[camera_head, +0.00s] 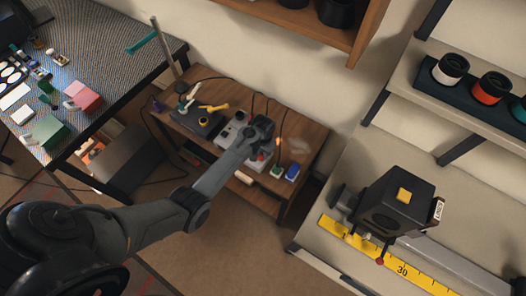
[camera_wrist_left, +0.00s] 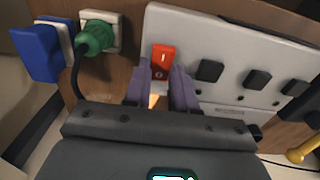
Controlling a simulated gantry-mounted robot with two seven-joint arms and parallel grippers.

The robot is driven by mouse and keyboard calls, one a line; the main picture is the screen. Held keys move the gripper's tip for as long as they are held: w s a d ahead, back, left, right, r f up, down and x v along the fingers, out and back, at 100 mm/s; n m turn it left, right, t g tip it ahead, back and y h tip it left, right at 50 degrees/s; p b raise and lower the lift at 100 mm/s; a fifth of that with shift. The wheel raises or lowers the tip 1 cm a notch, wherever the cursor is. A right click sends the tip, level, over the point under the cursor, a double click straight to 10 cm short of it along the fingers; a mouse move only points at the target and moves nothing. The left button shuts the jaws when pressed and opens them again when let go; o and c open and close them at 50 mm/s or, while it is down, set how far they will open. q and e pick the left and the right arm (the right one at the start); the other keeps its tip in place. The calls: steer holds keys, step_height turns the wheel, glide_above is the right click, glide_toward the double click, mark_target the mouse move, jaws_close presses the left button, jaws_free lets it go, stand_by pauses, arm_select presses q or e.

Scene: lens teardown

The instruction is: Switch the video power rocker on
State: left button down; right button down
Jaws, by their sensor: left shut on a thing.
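The red rocker (camera_wrist_left: 163,60) sits at the left end of a white panel (camera_wrist_left: 225,40) in the left wrist view. It carries a light "I" mark at its top and a "0" mark lower down; which side is pressed in, I cannot tell. My left gripper (camera_wrist_left: 160,84) has its two purple-grey fingers on either side of the rocker's lower part and is shut on it. In the head view my left gripper (camera_head: 261,132) is over the panel on the wooden table, and its hand hides the rocker. My right gripper is not in view.
Several black switches, one here (camera_wrist_left: 210,71), line the panel right of the rocker. A green plug (camera_wrist_left: 97,37) and a blue block (camera_wrist_left: 36,52) are at its left. The wooden table (camera_head: 235,190) also holds tools. A black device (camera_head: 397,200) stands on the right counter.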

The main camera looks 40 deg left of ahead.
arm_select(q)
steer(key=shift+s+r+t+p, duration=0.2)
steer(key=shift+t+p, duration=0.35)
steer(key=shift+p, duration=0.65)
steer(key=shift+s+r+t+p, duration=0.15)
steer(key=shift+t+p, duration=0.4)
steer(key=shift+p, duration=0.6)
steer(key=shift+f+t+p, duration=0.3)
steer(key=shift+t+p, duration=0.1)
steer(key=shift+t, duration=0.2)
steer(key=c, duration=0.9)
jaws_free()
